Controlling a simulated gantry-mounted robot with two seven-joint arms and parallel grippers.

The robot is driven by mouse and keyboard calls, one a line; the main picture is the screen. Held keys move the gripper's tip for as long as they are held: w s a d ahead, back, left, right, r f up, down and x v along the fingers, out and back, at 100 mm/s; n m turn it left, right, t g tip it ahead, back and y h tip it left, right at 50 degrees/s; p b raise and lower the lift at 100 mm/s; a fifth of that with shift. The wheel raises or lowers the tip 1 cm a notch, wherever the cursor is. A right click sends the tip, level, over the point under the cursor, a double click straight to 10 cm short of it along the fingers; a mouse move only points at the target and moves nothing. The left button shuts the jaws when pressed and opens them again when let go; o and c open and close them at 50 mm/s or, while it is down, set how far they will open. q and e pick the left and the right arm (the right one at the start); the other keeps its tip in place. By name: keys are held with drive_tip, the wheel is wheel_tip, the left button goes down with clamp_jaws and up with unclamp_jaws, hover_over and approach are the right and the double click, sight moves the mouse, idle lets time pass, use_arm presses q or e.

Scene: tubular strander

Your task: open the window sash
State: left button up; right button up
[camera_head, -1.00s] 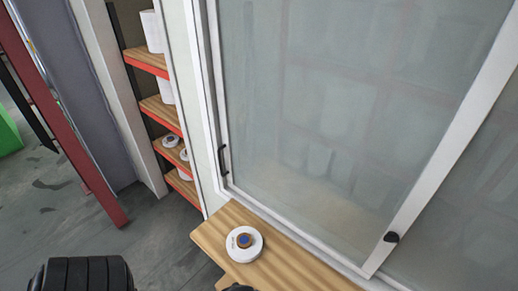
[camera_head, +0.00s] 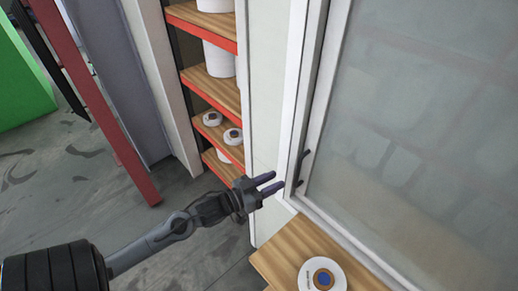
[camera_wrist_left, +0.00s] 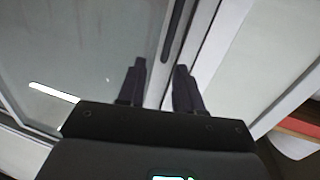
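The window sash (camera_head: 430,110) is a large frosted glass pane in a white frame on the right of the head view. A small dark handle (camera_head: 303,168) is on its left frame edge. My left gripper (camera_head: 277,183) is just left of the handle, fingers apart and empty, pointing at the frame. In the left wrist view a dark vertical bar, seemingly the handle (camera_wrist_left: 174,38), lies ahead of the gap between the open fingertips (camera_wrist_left: 160,67). I see no contact. The sash looks closed against the left jamb. My right gripper is out of view.
A wooden ledge (camera_head: 290,243) below the window carries a white round spool (camera_head: 322,276). Shelves with red edges (camera_head: 213,90) and white rolls stand left of the window. A red post (camera_head: 100,110) is further left, with open grey floor between.

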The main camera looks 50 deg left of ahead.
sight(298, 166)
use_arm(q)
drive_tip(key=shift+m, duration=0.3)
drive_tip(key=w, duration=0.7)
drive_tip(key=w+p, duration=0.1)
drive_tip(key=w, duration=0.3)
drive_tip(key=shift+w+a+f, duration=0.1)
drive_tip(key=shift+w+f, duration=0.15)
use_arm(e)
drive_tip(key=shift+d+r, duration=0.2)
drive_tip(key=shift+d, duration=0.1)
use_arm(q)
clamp_jaws()
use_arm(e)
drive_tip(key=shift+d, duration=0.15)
